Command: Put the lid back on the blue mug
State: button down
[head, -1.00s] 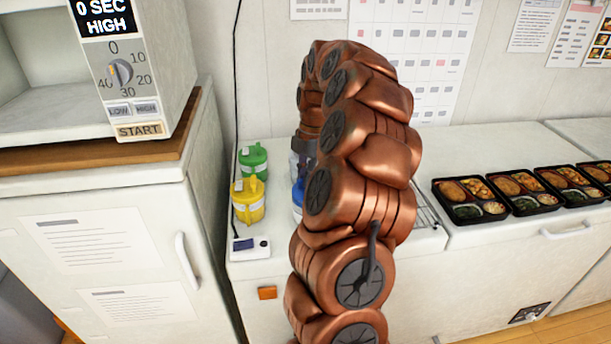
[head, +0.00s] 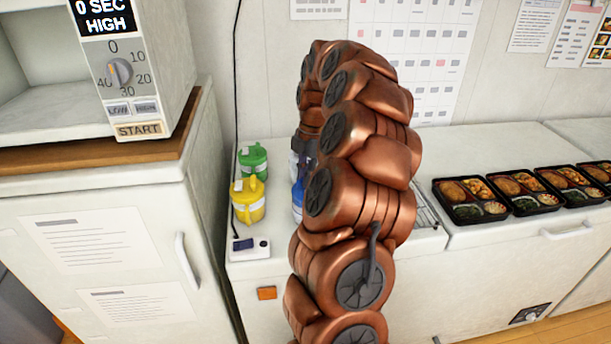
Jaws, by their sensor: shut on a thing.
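The blue mug (head: 297,205) stands on the white counter top beside the yellow mug. Only a narrow blue strip of it shows at the left edge of my arm. My gripper (head: 298,172) is just above this blue strip, mostly behind my copper-coloured arm. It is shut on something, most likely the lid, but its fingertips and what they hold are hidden. I cannot tell whether the lid touches the mug's rim.
A yellow mug (head: 248,205) and a green mug (head: 253,161) stand just left of the blue one. A small white device (head: 250,247) lies at the counter's front. A wire rack (head: 426,212) and several bento trays (head: 465,211) are to the right. A microwave (head: 150,60) is at left.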

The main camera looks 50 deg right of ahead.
jog(key=c, duration=1.1)
grip_release()
jog(key=shift+o, duration=0.2)
jog(key=o, duration=0.4)
jog(key=shift+o, duration=0.2)
jog(key=shift+r+p, duration=1.1)
jog(key=shift+r, duration=2.4)
grip_shut()
